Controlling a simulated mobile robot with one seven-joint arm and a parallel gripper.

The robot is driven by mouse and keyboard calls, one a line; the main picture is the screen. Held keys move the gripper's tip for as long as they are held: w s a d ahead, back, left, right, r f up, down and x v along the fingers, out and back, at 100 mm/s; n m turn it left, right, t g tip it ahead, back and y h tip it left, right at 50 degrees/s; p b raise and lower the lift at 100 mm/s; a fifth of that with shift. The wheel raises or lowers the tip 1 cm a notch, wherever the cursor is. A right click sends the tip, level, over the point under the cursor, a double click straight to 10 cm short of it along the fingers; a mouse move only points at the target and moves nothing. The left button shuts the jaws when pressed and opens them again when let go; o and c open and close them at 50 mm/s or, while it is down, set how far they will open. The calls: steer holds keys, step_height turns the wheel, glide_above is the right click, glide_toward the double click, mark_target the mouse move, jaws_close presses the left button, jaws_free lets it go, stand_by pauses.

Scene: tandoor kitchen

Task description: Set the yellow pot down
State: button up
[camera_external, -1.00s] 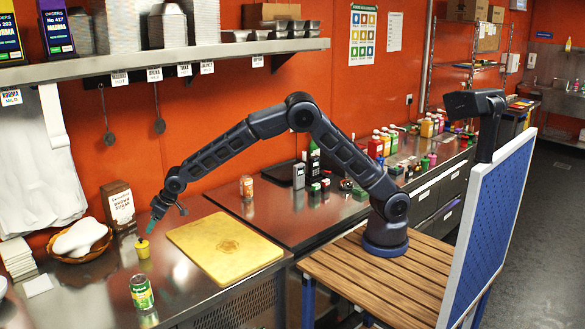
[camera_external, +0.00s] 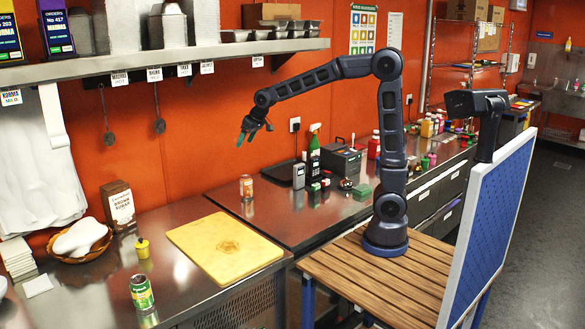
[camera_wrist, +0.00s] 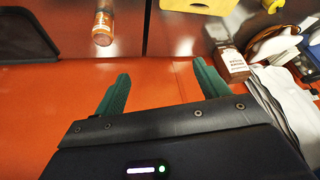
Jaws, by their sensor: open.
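The small yellow pot (camera_external: 142,248) stands upright on the steel counter, between the brown sugar box and the yellow cutting board. My gripper (camera_external: 247,132) is raised well above the counter, up and to the right of the pot and apart from it. In the wrist view my gripper's two green fingers (camera_wrist: 158,88) are spread wide with nothing between them. A yellow piece at the top edge of the wrist view (camera_wrist: 271,4) looks like the pot, partly cut off.
The yellow cutting board (camera_external: 225,247) lies right of the pot. The brown sugar box (camera_external: 118,205) and a basket (camera_external: 82,240) are behind and left. A jar (camera_external: 246,187) stands further right. A shelf (camera_external: 170,62) overhangs the counter.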

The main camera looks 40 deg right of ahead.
steer(key=s+d+r+m, duration=0.1)
steer(key=s+d, duration=0.2)
steer(key=d, duration=0.2)
steer(key=s+d+r, duration=0.2)
steer(key=s+d, duration=0.1)
steer(key=d, duration=0.3)
steer(key=s+d+f+m+h, duration=0.1)
steer(key=s+d+f, duration=0.1)
steer(key=s+d, duration=0.7)
steer(key=s+d+f+m+h, duration=0.1)
steer(key=s+d+f+m, duration=0.1)
steer(key=s+d, duration=0.7)
steer(key=s+f, duration=0.1)
steer(key=s, duration=0.6)
steer(key=shift+d+h, duration=0.2)
steer(key=shift+h, duration=0.1)
